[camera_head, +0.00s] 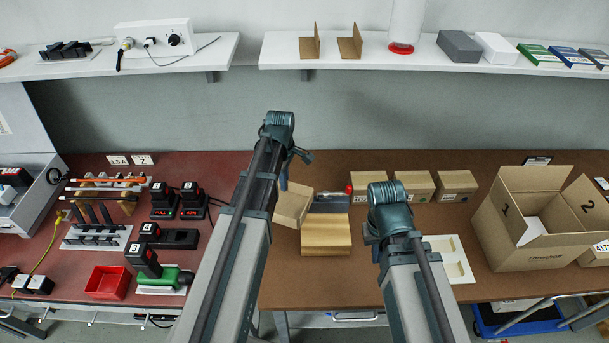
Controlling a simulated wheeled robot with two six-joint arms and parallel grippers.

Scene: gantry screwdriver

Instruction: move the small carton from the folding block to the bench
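The small carton (293,206) is an open-looking brown cardboard box, tilted at the left side of the folding block. The folding block (326,236) is a light wooden block with a dark grey part at its back, on the brown bench (305,291). My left gripper (286,181) reaches down at the carton's upper edge and appears shut on it; its fingers are mostly hidden by my arm. Whether the carton touches the block is unclear. My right gripper (372,241) is low over the bench, right of the block, its fingers mostly hidden behind my arm.
Several closed cartons (414,184) stand in a row behind the block. A cream tray (451,258) lies to the right, then a large open box (532,224). A red-handled tool (347,190) lies behind the block. The bench front is clear.

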